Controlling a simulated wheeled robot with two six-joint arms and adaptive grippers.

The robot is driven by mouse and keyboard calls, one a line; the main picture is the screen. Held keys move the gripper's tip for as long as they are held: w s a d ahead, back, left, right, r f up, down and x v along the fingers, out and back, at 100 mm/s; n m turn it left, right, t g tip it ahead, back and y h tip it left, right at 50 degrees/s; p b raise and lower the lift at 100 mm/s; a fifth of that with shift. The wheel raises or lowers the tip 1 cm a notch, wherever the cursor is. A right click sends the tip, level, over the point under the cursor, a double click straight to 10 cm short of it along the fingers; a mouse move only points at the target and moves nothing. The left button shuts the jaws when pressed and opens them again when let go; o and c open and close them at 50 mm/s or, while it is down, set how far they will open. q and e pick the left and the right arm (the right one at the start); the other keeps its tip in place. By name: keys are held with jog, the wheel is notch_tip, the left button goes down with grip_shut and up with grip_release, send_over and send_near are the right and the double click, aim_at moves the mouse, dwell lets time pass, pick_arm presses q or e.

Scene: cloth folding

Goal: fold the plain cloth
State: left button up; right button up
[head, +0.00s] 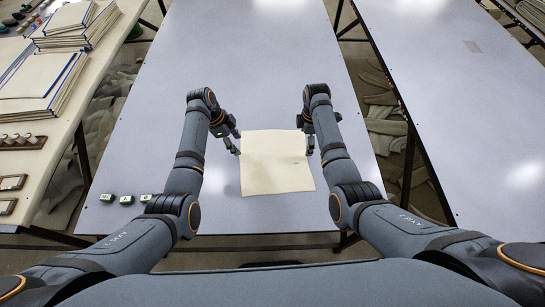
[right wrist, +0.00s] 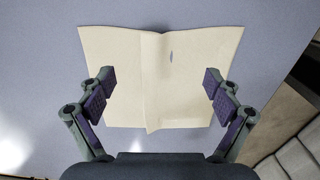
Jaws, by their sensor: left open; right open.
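My left gripper (head: 236,143) is open at the cloth's left edge. My right gripper (head: 309,142) is open at its right edge. In the right wrist view its open fingers (right wrist: 160,90) appear on either side of the cloth, with nothing between them gripped. I cannot tell whether either gripper touches the cloth.
Three small green blocks (head: 126,199) stand near the grey table's (head: 240,60) front left. The table beyond the cloth is clear. A left table holds stacked boards or cloths (head: 45,80) and small trays (head: 22,142). Another grey table (head: 470,110) stands right, across a gap.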

notch_tip(320, 180, up, 12)
dwell(0.5)
